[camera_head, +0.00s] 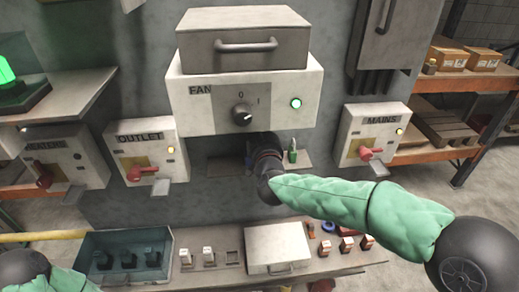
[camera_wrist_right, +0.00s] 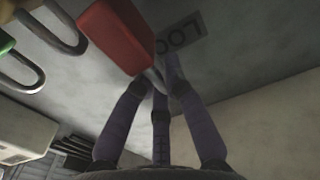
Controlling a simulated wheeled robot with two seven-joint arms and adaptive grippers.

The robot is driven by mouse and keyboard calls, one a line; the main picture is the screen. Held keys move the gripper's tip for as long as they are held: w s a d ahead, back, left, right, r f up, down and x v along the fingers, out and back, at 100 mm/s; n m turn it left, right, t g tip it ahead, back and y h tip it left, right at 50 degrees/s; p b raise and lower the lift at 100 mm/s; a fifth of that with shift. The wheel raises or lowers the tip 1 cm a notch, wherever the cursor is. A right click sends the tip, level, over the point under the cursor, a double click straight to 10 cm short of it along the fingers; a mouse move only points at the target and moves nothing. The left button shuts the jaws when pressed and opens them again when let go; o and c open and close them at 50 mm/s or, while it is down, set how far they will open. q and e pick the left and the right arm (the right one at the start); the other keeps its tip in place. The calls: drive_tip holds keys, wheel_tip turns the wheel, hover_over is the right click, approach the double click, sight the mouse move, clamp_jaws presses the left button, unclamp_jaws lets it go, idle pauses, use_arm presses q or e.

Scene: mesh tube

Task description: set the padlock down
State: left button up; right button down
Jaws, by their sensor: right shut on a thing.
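My right gripper (camera_head: 267,148) is at the small shelf (camera_head: 221,166) under the FAN box, seen from behind. In the right wrist view its fingers (camera_wrist_right: 161,78) come together at the lower corner of a red padlock (camera_wrist_right: 116,36), and they are shut on it. The padlock lies close to a grey surface with a partly hidden label (camera_wrist_right: 182,36). In the head view my gripper hides the red padlock. A green padlock (camera_head: 292,151) is at the shelf just right of the gripper. My left gripper is out of view; only part of that arm shows.
The FAN box (camera_head: 270,92) is above the gripper. The OUTLET box (camera_head: 147,153) and MAINS box (camera_head: 371,135) flank it. In the wrist view, metal shackles (camera_wrist_right: 60,42) hang nearby.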

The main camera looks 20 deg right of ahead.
wheel_tip(320, 180, down, 2)
drive_tip(key=shift+f, duration=0.25)
drive_tip(key=shift+w+f, duration=0.15)
drive_tip(key=shift+f, duration=0.15)
wheel_tip(320, 180, down, 3)
drive_tip(key=shift+r+b, duration=0.15)
drive_tip(key=shift+b, duration=0.5)
drive_tip(key=shift+f, duration=0.4)
drive_tip(key=c, duration=1.6)
unclamp_jaws()
drive_tip(key=shift+f, duration=0.15)
